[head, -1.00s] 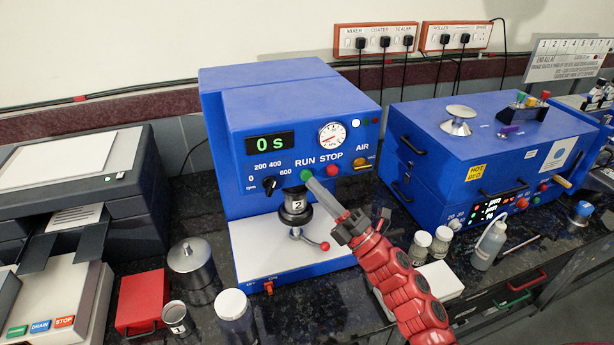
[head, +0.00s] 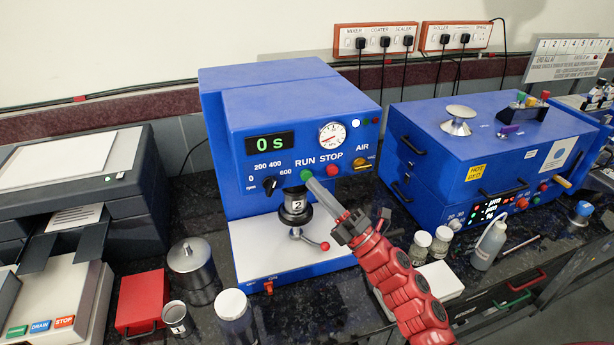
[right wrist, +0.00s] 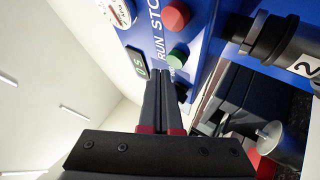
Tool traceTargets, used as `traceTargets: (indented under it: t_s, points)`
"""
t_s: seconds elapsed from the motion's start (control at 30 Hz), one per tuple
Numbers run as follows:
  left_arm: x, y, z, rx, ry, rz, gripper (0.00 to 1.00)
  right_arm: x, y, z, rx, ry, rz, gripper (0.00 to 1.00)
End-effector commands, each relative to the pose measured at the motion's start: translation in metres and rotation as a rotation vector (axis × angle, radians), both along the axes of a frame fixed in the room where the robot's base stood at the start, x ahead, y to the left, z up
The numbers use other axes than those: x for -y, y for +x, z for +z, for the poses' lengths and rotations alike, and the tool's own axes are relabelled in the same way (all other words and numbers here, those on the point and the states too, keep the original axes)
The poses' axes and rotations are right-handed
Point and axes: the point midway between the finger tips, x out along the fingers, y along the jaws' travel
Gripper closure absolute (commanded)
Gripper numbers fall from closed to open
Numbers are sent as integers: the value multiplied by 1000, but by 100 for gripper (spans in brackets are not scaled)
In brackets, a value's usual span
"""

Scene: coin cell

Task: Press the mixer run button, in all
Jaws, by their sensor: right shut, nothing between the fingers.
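The blue mixer (head: 290,100) stands in the middle of the bench with its display (head: 270,143) reading 0 s. Its green RUN button (head: 306,175) is on the front panel, left of the red STOP button (head: 332,170). My right gripper (head: 310,183) is shut and empty, its fingertips at the RUN button's lower edge in the head view. In the right wrist view the shut fingertips (right wrist: 164,74) point at the panel close beside the green button (right wrist: 178,57). I cannot tell whether they touch. My left gripper is not in view.
A black knob (head: 268,185) and an AIR knob (head: 360,163) flank the buttons. A holder with a jar labelled 2 (head: 296,207) and a red-tipped lever (head: 322,246) sit below the panel. Another blue machine (head: 480,150) stands right. Jars and a red box (head: 142,300) stand in front.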

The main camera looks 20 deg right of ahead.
Motion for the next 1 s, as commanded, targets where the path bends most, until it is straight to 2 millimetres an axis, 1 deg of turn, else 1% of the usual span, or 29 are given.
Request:
traceTargets:
  t_s: [0.33, 1.0]
  points:
    - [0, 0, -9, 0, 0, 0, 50, -1, 8, -1, 2, -1, 0, 100]
    - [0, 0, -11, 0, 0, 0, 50, -1, 12, 0, 0, 0, 0, 100]
